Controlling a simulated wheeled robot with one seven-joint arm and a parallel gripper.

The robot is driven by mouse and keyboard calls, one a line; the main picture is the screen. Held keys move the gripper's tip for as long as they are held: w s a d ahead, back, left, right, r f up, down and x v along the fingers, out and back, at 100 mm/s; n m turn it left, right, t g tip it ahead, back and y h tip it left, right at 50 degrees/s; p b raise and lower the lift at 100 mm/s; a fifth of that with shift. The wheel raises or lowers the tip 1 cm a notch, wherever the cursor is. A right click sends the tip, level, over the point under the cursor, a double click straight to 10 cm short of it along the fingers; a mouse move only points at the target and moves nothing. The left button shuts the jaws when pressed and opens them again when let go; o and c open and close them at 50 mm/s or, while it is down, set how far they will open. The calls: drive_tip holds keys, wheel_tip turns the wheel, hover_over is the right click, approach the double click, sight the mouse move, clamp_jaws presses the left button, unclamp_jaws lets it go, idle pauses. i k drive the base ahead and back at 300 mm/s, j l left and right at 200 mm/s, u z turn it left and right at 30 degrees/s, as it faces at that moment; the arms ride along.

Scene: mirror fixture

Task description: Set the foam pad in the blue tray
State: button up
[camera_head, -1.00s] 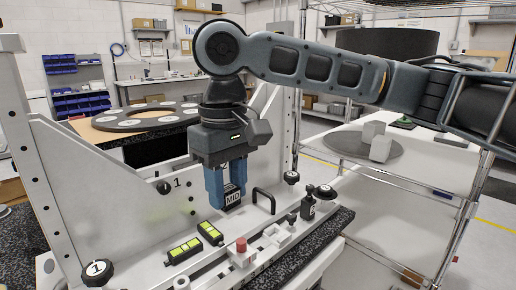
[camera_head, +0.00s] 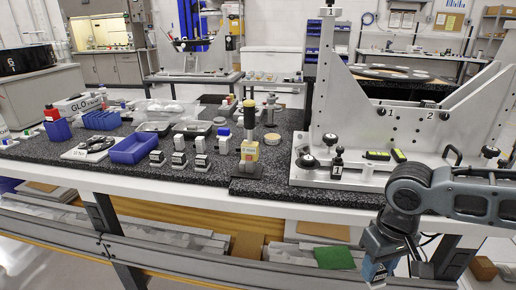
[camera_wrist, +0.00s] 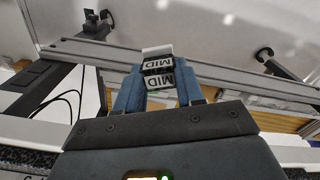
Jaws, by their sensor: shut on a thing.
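My gripper (camera_head: 377,272) is low at the bottom right of the head view, in front of the bench edge. It is shut on a small dark pad with white MID labels, which I take for the foam pad; the wrist view shows the foam pad (camera_wrist: 157,65) between the blue fingertips. In the head view the pad is too small and near the frame edge to make out well. The blue tray (camera_head: 134,150) lies on the speckled bench top at the left, far from my gripper, and looks empty.
Several small black-and-white blocks (camera_head: 179,161) stand just right of the tray. Blue bins (camera_head: 100,119) and clear containers (camera_head: 165,112) lie behind. A shelf runs below the bench front.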

sight(130, 157)
drive_tip(key=i+j+u, duration=0.1)
drive_tip(key=u, duration=0.25)
drive_tip(key=i+j+u, duration=0.1)
drive_tip(key=u, duration=0.25)
drive_tip(key=i+u, duration=0.35)
drive_tip(key=k, duration=0.1)
